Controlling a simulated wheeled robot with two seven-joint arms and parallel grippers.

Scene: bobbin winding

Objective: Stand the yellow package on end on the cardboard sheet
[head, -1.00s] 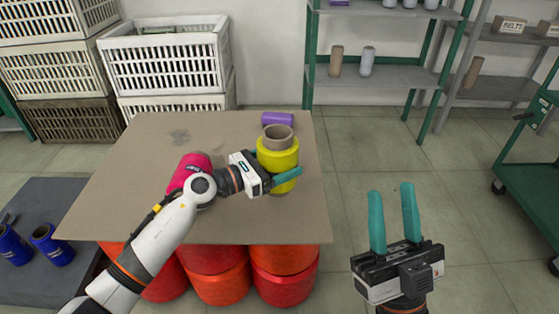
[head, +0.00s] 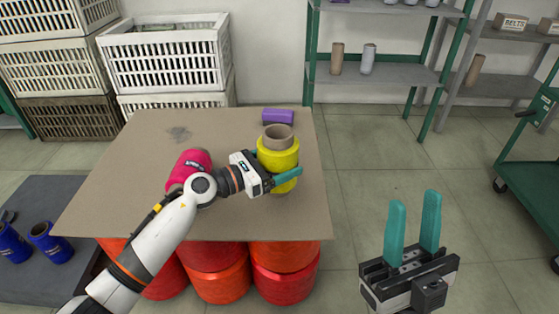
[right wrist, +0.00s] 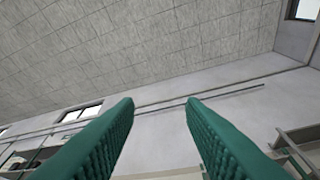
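The yellow package (head: 278,153), with a brown core tube at its top, is upright over the right part of the cardboard sheet (head: 130,185). My left gripper (head: 272,169) reaches in from the left with its teal fingers on either side of the package and appears shut on it. One finger crosses the package's front; the other is mostly hidden behind it. Whether the package's base touches the sheet is hard to tell. My right gripper (head: 412,228) is open and empty over the floor to the right; its parted fingers show in the right wrist view (right wrist: 160,105).
A pink package (head: 188,166) lies on the sheet left of my left gripper. A purple one (head: 278,116) lies at the far edge. Red packages (head: 218,285) support the sheet. White crates (head: 170,65) stand behind; a green cart (head: 530,170) stands at right.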

